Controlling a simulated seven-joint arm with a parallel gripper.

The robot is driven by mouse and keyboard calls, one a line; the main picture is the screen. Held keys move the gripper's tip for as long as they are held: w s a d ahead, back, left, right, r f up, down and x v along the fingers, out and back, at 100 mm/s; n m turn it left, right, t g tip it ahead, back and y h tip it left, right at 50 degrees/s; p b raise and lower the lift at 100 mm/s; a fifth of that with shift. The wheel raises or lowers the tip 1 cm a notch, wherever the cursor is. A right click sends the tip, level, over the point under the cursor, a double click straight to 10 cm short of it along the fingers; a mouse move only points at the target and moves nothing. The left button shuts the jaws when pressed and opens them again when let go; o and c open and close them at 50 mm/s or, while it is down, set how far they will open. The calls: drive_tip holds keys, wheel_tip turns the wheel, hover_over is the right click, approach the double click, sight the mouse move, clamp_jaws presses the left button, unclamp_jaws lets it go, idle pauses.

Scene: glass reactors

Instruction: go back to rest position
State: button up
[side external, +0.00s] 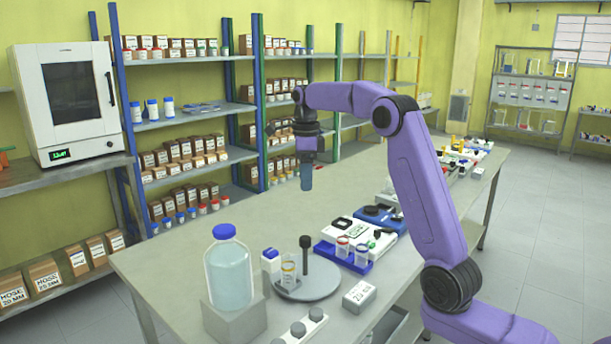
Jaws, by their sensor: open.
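My purple arm reaches over the table from the right and bends down at its end. My gripper (306,184) points down above the far left part of the grey table (251,212), well apart from the glassware. It is open. Its fingers are small and blue-grey in this view, and fine detail between them cannot be made out. I see no object clearly held in it.
A blue-capped bottle of pale liquid (229,272) stands on a grey block in front. Beside it is a round grey plate (308,279) with a small vessel and a dark upright piece. A blue tray (343,258) and several devices line the right side. The table's left middle is clear.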

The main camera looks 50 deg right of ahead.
idle(0.4)
drive_tip(key=s+a+f+n, duration=0.3)
drive_tip(key=s+a+n, duration=1.1)
drive_tip(key=a+n, duration=0.5)
drive_tip(key=s+d+f+n, duration=0.1)
drive_tip(key=s+f+n, duration=0.2)
drive_tip(key=s+n, duration=0.7)
drive_tip(key=s+d+f+n, duration=0.1)
drive_tip(key=s+f+n, duration=0.3)
drive_tip(key=s+n, duration=0.6)
drive_tip(key=s, duration=0.4)
drive_tip(key=shift+f+n, duration=0.3)
drive_tip(key=shift+n, duration=0.1)
